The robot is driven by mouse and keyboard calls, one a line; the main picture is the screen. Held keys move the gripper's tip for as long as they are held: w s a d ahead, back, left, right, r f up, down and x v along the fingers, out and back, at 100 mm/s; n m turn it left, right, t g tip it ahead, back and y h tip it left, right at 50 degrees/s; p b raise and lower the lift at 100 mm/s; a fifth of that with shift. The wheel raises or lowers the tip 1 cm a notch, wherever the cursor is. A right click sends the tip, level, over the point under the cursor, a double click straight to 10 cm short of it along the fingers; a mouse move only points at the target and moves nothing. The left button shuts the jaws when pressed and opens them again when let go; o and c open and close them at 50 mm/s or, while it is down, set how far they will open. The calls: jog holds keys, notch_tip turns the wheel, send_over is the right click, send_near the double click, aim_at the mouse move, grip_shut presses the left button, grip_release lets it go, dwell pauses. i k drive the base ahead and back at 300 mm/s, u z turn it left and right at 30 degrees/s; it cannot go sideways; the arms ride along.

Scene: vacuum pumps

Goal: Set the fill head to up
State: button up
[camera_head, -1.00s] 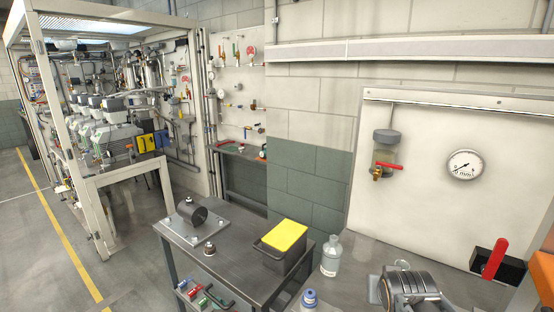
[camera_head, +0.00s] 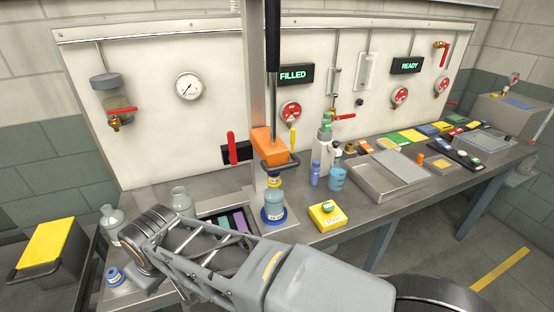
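The fill head is an orange block (camera_head: 270,143) on an upright metal column (camera_head: 257,85), with a dark rod rising above it and a dark loop handle (camera_head: 277,161) at its front. It sits low on the column, directly above a bottle (camera_head: 274,207) standing upright on a round blue base (camera_head: 273,219). Whether the head touches the bottle's neck I cannot tell. A red lever (camera_head: 231,148) on a black block stands upright just left of the column. My arm crosses the foreground below the bench; I cannot make out its gripper fingers.
A yellow box (camera_head: 327,215) stands right of the bottle, with a blue cup (camera_head: 336,178) and small bottles behind it. A metal tray (camera_head: 390,175) lies further right. Panel signs read FILLED (camera_head: 293,75) and READY (camera_head: 406,66). Grey bottles (camera_head: 182,201) stand left.

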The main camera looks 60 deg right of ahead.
aim_at(275, 155)
jog(key=u, duration=0.1)
jog(key=k, duration=0.35)
jog(key=z, duration=0.75)
jog(key=i, duration=0.35)
jog(key=z, duration=1.45)
jog(key=k, duration=0.35)
jog(key=u, duration=0.6)
